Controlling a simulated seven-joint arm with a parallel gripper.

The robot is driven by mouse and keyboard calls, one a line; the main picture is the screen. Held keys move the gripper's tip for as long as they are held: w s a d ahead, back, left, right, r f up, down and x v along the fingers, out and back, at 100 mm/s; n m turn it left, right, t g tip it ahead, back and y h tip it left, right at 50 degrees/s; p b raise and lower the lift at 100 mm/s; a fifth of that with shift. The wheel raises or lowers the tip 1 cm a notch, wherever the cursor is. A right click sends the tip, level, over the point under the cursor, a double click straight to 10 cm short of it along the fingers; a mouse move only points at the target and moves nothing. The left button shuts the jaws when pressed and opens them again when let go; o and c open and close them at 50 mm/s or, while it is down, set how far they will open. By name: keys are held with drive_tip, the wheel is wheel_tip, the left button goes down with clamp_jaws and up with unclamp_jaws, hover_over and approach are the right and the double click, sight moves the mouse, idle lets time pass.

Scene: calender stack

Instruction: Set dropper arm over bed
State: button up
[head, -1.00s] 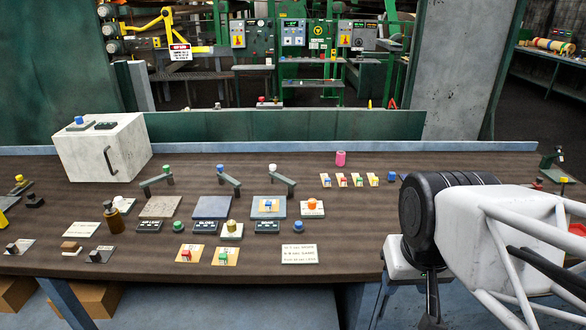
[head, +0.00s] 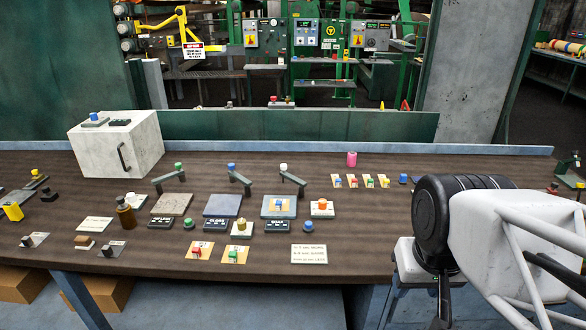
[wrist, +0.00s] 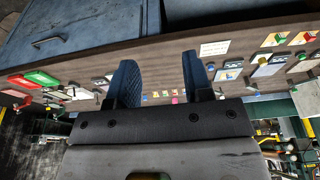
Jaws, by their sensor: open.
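Three grey dropper arms stand in a row at the back of three square beds. The left one (head: 169,180) has a green knob, the middle one (head: 240,182) a blue knob, the right one (head: 294,181) a white knob. The beds are a stone-grey one (head: 171,205), a blue-grey one (head: 222,206) and a light blue one (head: 266,212) with a small blue-topped piece on it. The arms look angled beside or behind the beds' back edges. My gripper (wrist: 160,72) is open and empty in the wrist view, apart from the table things. In the head view its fingers are not clear.
A white box (head: 117,145) with a handle stands at the back left. A brown bottle (head: 126,217), small switches, labels and a pink cylinder (head: 351,159) stand on the brown table (head: 380,245). My arm covers the table's right front. The front right table top is mostly bare.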

drive_tip(key=shift+o, duration=0.6)
drive_tip(key=w+a+r+n+g, duration=0.1)
drive_tip(key=w+a+r+n, duration=0.2)
drive_tip(key=w, duration=1.4)
drive_tip(key=w+a+r, duration=0.4)
drive_tip(key=w+a, duration=0.1)
drive_tip(key=w, duration=1.2)
drive_tip(key=w+a+f+n, duration=0.1)
drive_tip(key=w+a+f, duration=0.4)
drive_tip(key=w, duration=0.5)
drive_tip(key=w+a+f+n+g, duration=0.1)
drive_tip(key=w+a+f, duration=0.4)
drive_tip(key=w, duration=0.6)
drive_tip(key=w+a+f+n, duration=0.1)
drive_tip(key=w+a+f, duration=0.4)
drive_tip(key=w, duration=0.5)
drive_tip(key=shift+w+a+n+g, duration=0.25)
drive_tip(key=shift+a+n+g, duration=0.05)
drive_tip(key=shift+a, duration=0.25)
drive_tip(key=shift+w+a+f, duration=0.15)
